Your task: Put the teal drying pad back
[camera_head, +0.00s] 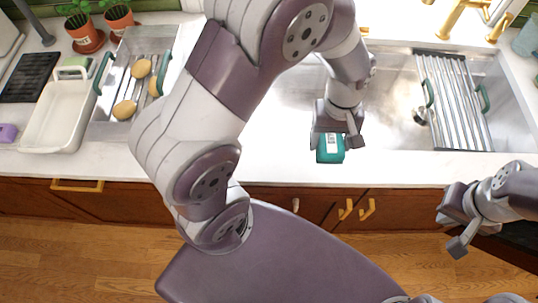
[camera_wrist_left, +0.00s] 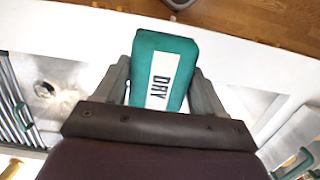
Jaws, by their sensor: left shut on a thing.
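The teal drying pad (camera_head: 330,149) is a small block with a white label, seen under my left gripper (camera_head: 337,135) at the front edge of the sink. In the left wrist view the pad (camera_wrist_left: 163,68) shows the word "DRY" on its label and sits between the two fingers of my left gripper (camera_wrist_left: 163,88). My left gripper is shut on it. The pad's lower side is hidden, so I cannot tell if it touches the counter. My right gripper (camera_head: 450,226) is at the lower right, in front of the cabinets, with its fingers apart and nothing between them.
A sink (camera_head: 400,130) with a metal rack (camera_head: 455,100) lies at the right. At the left stand a white basin (camera_head: 58,120) and a metal tray (camera_head: 103,118) with several yellow-brown items. A purple object (camera_head: 8,132) is at the far left. The front counter strip (camera_head: 290,170) is clear.

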